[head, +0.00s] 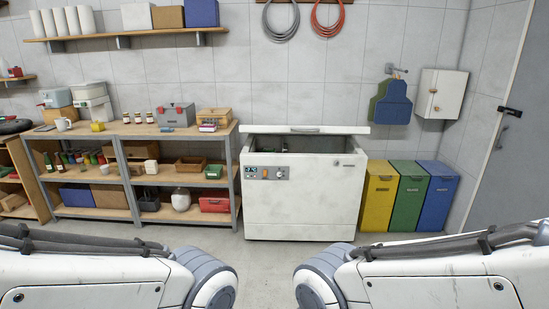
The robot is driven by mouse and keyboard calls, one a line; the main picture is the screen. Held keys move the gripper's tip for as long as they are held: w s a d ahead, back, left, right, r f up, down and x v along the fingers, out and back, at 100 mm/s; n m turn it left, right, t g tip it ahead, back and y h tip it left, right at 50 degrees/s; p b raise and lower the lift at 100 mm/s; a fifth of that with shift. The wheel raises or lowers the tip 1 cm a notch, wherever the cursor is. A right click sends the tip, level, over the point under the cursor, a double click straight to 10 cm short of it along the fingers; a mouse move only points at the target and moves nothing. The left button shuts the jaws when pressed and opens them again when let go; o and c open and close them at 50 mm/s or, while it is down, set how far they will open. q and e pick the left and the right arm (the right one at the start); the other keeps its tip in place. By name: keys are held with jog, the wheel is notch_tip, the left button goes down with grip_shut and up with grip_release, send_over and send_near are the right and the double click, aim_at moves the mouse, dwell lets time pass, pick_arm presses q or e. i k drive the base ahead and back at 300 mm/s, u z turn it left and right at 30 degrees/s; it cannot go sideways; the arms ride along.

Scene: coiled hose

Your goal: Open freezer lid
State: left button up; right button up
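The white chest freezer (304,196) stands against the back wall, with a small control panel on the left of its front. Its lid (270,130) is raised and shows nearly edge-on as a thin white band, with a handle at its middle. Below the lid the dark inside of the freezer (290,144) shows, and its contents are too small to tell. Neither of my grippers is in view. Only parts of my two arms show at the bottom left and bottom right, well in front of the freezer and apart from it.
A wooden-topped shelf unit (150,133) with boxes and jars stands left of the freezer. Yellow (379,195), green (408,200) and blue (436,200) bins stand to its right. Hoses (281,35) hang above. The floor (262,258) before the freezer is clear.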

aim_at(242, 129)
jog(key=z, duration=0.05)
jog(key=i, duration=4.2)
jog(key=z, duration=0.15)
